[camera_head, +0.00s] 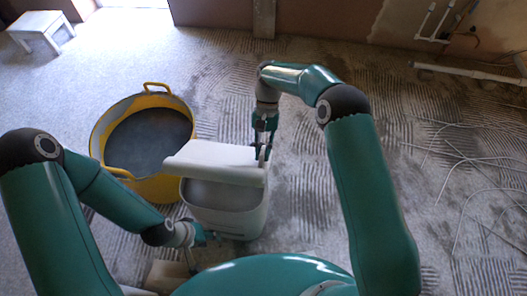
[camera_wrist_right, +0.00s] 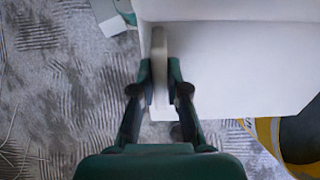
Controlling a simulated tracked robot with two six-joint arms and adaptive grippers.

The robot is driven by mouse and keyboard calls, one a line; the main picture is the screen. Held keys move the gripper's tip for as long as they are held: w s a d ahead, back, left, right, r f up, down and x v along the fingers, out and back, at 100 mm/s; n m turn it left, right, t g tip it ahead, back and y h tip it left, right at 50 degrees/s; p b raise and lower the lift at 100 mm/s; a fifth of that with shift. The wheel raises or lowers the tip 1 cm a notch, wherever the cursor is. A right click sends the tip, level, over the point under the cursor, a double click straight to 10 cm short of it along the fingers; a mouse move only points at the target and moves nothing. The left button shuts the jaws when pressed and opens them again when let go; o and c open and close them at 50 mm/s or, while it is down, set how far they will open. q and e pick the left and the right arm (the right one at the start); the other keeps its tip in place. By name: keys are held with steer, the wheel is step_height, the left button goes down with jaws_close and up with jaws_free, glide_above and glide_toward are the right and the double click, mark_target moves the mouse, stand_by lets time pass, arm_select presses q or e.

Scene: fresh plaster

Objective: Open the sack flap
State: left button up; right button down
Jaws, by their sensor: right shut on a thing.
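The pale sack (camera_head: 228,218) stands upright in the middle of the head view, with a grey opening at its top. Its white flap (camera_head: 212,156) is lifted at the back of the opening, and also fills the upper right of the right wrist view (camera_wrist_right: 240,60). My right gripper (camera_head: 263,150) is shut on the flap's right edge; the wrist view shows its two fingers (camera_wrist_right: 168,90) on either side of that edge. My left gripper (camera_head: 208,238) is low at the sack's front left side. Its fingers are too small and partly hidden to read, and contact is unclear.
A yellow tub (camera_head: 98,140) with grey contents stands close to the left of the sack. A white stool (camera_head: 40,30) is at the far left. Pipes (camera_head: 470,72) and thin loose cables (camera_head: 465,160) lie on the right. The combed floor right of the sack is mostly free.

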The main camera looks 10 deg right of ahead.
steer(key=shift+d+f, duration=0.1)
steer(key=shift+d, duration=0.05)
steer(key=c, duration=1.2)
jaws_free()
steer(key=shift+w, duration=0.1)
steer(key=shift+o, duration=0.2)
steer(key=v, duration=0.7)
steer(key=shift+w, duration=0.2)
